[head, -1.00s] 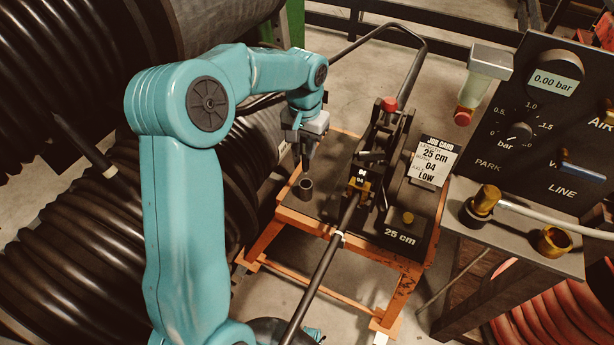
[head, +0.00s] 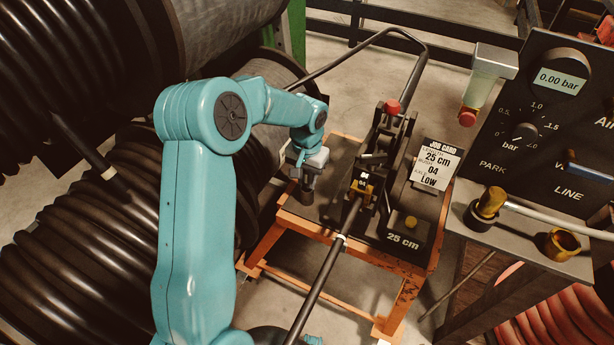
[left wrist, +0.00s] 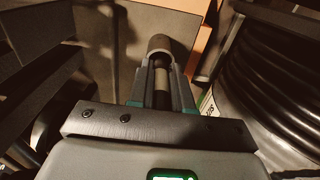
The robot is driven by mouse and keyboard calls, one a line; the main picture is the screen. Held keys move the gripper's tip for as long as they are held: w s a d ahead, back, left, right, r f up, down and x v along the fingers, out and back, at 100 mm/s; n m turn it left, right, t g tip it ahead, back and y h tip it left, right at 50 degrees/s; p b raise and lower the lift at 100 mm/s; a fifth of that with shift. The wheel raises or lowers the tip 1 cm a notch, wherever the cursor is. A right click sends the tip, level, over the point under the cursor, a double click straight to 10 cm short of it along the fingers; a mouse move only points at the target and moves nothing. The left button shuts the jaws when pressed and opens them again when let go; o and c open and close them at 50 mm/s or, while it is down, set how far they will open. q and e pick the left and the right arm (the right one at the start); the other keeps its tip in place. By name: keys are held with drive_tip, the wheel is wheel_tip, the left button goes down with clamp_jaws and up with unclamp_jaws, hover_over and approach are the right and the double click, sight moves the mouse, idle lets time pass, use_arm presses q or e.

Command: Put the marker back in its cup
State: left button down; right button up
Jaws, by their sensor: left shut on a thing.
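My left gripper (head: 307,180) points down over the left end of the bench top. In the left wrist view its fingers (left wrist: 161,92) are shut on the marker (left wrist: 161,78), a slim dark cylinder with a paler band. The cup (left wrist: 159,42), a small dark round holder, is straight beyond the fingertips. The marker's far end meets the cup's mouth and appears to be in it; how deep I cannot tell. In the head view the cup (head: 306,196) is mostly hidden under the gripper, and the marker is hidden.
The crimper (head: 385,155) with its red knob stands right of the cup, with a black hose (head: 325,270) through it. A job card (head: 436,165) stands behind a 25 cm block (head: 404,238). A pressure panel (head: 545,130) is at right. Large hose reels (head: 90,220) fill the left.

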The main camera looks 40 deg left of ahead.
use_arm(q)
drive_tip(key=c, duration=1)
unclamp_jaws()
drive_tip(key=shift+c, duration=0.2)
drive_tip(key=shift+r, duration=0.1)
wheel_tip(320, 180, up, 12)
drive_tip(key=shift+r+p, duration=0.1)
drive_tip(key=shift+p, duration=0.95)
drive_tip(key=shift+s, duration=0.1)
